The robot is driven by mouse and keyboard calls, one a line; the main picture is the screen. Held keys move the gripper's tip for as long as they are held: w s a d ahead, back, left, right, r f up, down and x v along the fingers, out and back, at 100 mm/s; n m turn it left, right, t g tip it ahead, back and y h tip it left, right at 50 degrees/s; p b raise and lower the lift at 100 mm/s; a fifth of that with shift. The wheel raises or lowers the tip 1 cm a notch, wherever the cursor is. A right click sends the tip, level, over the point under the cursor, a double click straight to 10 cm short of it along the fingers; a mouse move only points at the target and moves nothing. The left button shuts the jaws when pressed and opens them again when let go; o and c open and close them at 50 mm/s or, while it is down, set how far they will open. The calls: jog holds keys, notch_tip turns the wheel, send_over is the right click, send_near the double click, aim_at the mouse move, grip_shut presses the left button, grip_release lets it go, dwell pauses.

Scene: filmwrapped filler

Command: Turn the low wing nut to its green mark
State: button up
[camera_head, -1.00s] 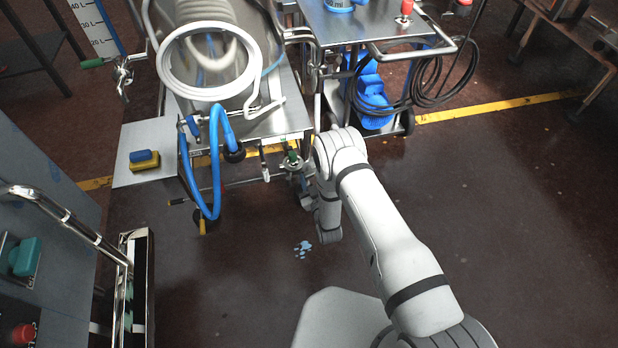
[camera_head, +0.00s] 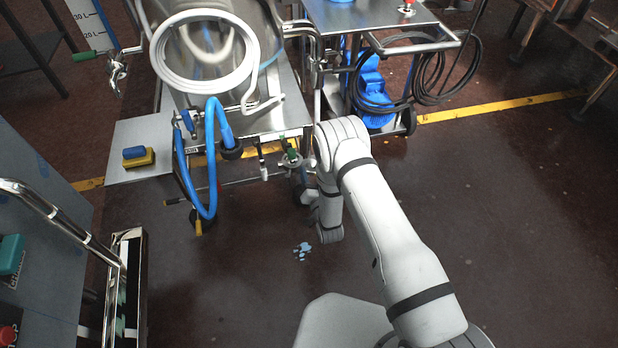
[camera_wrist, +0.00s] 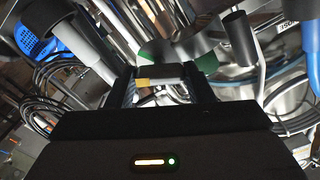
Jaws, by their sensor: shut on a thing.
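The low wing nut (camera_wrist: 165,71) appears in the wrist view as a grey bar with a yellow end, between the dark fingers of my gripper (camera_wrist: 163,84). My gripper is shut on it. Green surfaces (camera_wrist: 207,63) show behind it on both sides; I cannot tell whether the yellow end lines up with a green mark. In the head view, a round fitting with a green part (camera_head: 291,157) sits under the front edge of the steel machine, left of my arm. There my fingers and the nut are too small or hidden to make out.
A blue hose (camera_head: 212,190) hangs in a loop left of the fitting. A side shelf (camera_head: 118,165) carries a blue and yellow block (camera_head: 138,157). A cart (camera_head: 372,20) with a coiled black cable (camera_head: 440,85) stands at the right. The floor at the lower right is open.

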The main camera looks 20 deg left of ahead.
jog(key=m+b, duration=0.1)
jog(key=m, duration=0.2)
jog(key=m+b, duration=0.1)
jog(key=m, duration=0.1)
jog(key=shift+s+a+f+m, duration=0.15)
jog(key=shift+s+a+m, duration=0.05)
jog(key=shift+m, duration=0.2)
jog(key=shift+b, duration=0.35)
jog(key=o, duration=1)
jog(key=shift+w+d, duration=0.1)
jog(key=shift+w, duration=0.05)
jog(key=p+v, duration=0.1)
jog(key=v, duration=0.7)
jog(key=shift+w, duration=0.1)
